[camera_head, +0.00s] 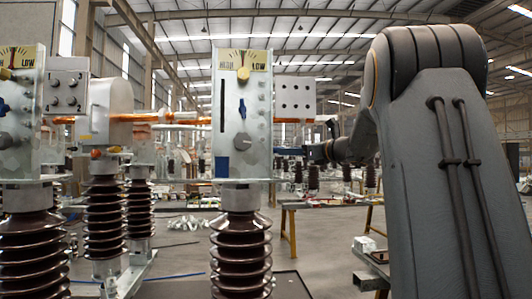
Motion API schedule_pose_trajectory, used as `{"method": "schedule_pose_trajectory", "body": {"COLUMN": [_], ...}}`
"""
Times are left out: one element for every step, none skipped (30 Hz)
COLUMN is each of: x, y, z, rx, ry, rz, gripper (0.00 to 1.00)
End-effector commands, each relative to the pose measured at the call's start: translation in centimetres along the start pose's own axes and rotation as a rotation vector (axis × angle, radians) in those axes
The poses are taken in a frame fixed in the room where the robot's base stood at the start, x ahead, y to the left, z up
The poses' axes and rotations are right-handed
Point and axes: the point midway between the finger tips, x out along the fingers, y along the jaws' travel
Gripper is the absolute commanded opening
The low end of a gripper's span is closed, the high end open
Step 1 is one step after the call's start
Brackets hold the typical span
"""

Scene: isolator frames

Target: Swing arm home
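My arm (441,150) fills the right side of the view, with a large grey link raised close to the camera. Its far end reaches left behind that link, and my gripper (314,152) shows small and dark there, pointing left toward the middle control box (243,110). The box has a HIGH/LOW dial with a yellow knob, a blue lever and a grey knob, and stands on a brown ribbed insulator (241,255).
A similar box (22,120) on an insulator stands at the left edge. Workbenches (325,204) stand farther back. Open floor (185,235) shows between the insulators.

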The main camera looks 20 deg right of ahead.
Motion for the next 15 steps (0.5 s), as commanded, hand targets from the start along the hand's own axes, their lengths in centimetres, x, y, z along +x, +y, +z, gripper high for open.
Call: {"method": "schedule_pose_trajectory", "body": {"x": [0.0, 0.1, 0.2, 0.3, 0.5, 0.9, 1.2, 1.6, 2.2, 2.7, 3.2, 3.9, 4.4, 4.9, 5.5], "y": [0.1, 0.1, 0.2, 0.2, 0.3, 0.5, 0.5, 0.6, 0.8, 0.9, 0.9, 0.9, 1.0, 1.0, 1.0], "z": [0.1, 0.1, 0.1, 0.1, 0.1, 0.1, 0.1, 0.1, 0.2, 0.3, 0.2, 0.2, 0.3, 0.3, 0.2], "rx": [0.000, 0.000, 0.001, 0.001, 0.001, 0.002, 0.002, 0.002, 0.001, 0.001, 0.001, 0.002, 0.001, 0.001, 0.002], "ry": [-0.001, -0.001, -0.002, -0.002, -0.002, -0.002, -0.002, -0.002, -0.002, -0.002, -0.002, -0.002, -0.003, -0.003, -0.002], "rz": [0.001, 0.002, 0.003, 0.005, 0.006, 0.009, 0.011, 0.012, 0.015, 0.015, 0.016, 0.017, 0.017, 0.017, 0.016], "gripper": [0.37, 0.37, 0.37, 0.37, 0.37, 0.37, 0.37, 0.37, 0.37, 0.37, 0.37, 0.37, 0.37, 0.37, 0.37]}}
